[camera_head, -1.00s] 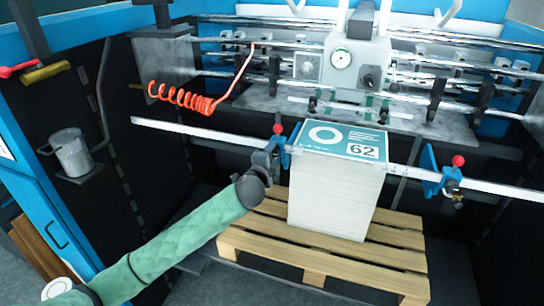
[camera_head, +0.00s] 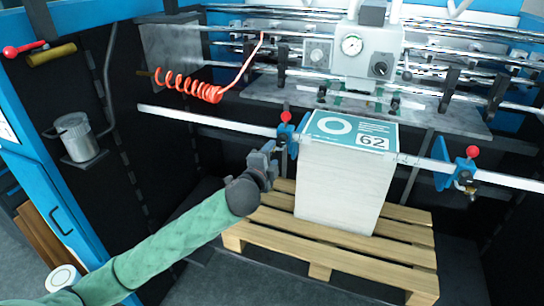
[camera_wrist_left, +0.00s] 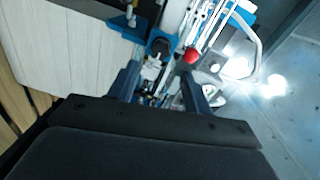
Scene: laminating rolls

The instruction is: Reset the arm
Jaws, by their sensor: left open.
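My left gripper (camera_head: 268,153) is at the left side of the paper stack (camera_head: 340,190), just below and to the left of the left blue clamp (camera_head: 286,133) with its red knob. In the left wrist view its two dark fingers (camera_wrist_left: 160,85) are apart with nothing gripped between them. The blue clamp and red knob (camera_wrist_left: 191,56) show beyond the fingertips. My green-sleeved left arm comes in from the lower left. My right gripper is not in view.
The stack stands on a wooden pallet (camera_head: 330,258) under a white rail (camera_head: 215,121). A second blue clamp (camera_head: 450,170) sits on the rail to the right. A grey can (camera_head: 76,138) is on a left wall bracket. A red coiled hose (camera_head: 190,86) hangs above.

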